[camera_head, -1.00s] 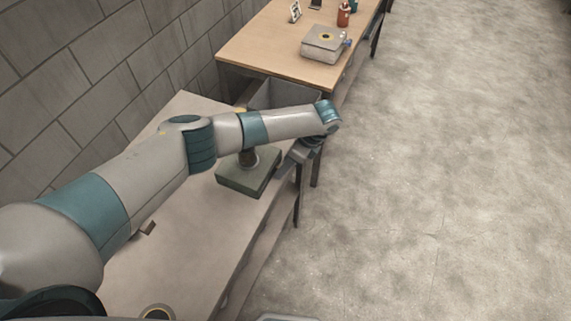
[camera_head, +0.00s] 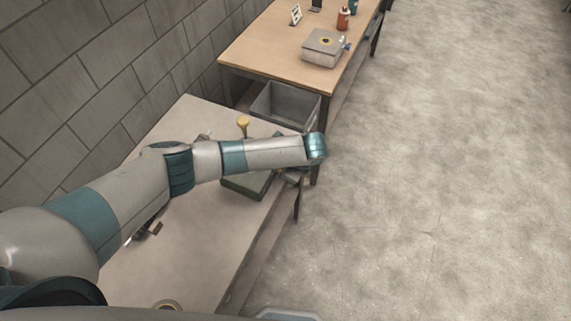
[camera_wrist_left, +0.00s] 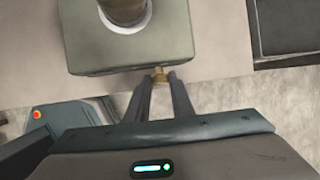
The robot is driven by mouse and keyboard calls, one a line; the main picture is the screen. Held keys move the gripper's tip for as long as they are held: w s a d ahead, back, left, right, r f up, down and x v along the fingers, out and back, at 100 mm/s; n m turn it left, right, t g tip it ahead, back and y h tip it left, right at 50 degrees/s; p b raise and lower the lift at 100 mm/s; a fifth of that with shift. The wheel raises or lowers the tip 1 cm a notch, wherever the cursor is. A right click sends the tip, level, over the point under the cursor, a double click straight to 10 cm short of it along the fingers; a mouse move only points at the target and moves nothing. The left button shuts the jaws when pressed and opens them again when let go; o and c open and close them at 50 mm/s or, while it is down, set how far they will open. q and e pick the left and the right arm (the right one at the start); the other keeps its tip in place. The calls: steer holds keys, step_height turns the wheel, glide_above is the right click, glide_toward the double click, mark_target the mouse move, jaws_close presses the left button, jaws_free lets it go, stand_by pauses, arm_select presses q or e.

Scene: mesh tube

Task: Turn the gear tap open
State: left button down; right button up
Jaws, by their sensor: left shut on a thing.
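A green box (camera_head: 240,188) with a post on it stands on the near bench, mostly behind my left arm in the head view. A yellow-topped post (camera_head: 243,122) rises behind the arm, seemingly from this box. In the left wrist view the box (camera_wrist_left: 180,55) carries a thick brownish post (camera_wrist_left: 122,10). A small brass piece (camera_wrist_left: 159,72) sticks out from the box's near side. My left gripper (camera_wrist_left: 161,82) is shut on that brass piece. In the head view my left gripper (camera_head: 291,178) is partly hidden at the bench edge. My right gripper is not in view.
The near bench (camera_head: 185,265) runs along a block wall. A grey bin (camera_head: 285,104) sits beyond it. A wooden table (camera_head: 262,62) behind holds a grey box (camera_head: 323,47) and an orange bottle (camera_head: 343,18). The floor to the right is clear.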

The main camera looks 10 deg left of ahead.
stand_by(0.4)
arm_select(q)
steer(key=c, duration=1.5)
jaws_free()
steer(key=shift+c, duration=0.2)
steer(key=shift+s+r, duration=0.1)
steer(key=b+v, duration=0.3)
steer(key=v, duration=1.4)
steer(key=shift+s+b, duration=0.35)
steer(key=shift+s, duration=0.05)
steer(key=shift+a, duration=0.1)
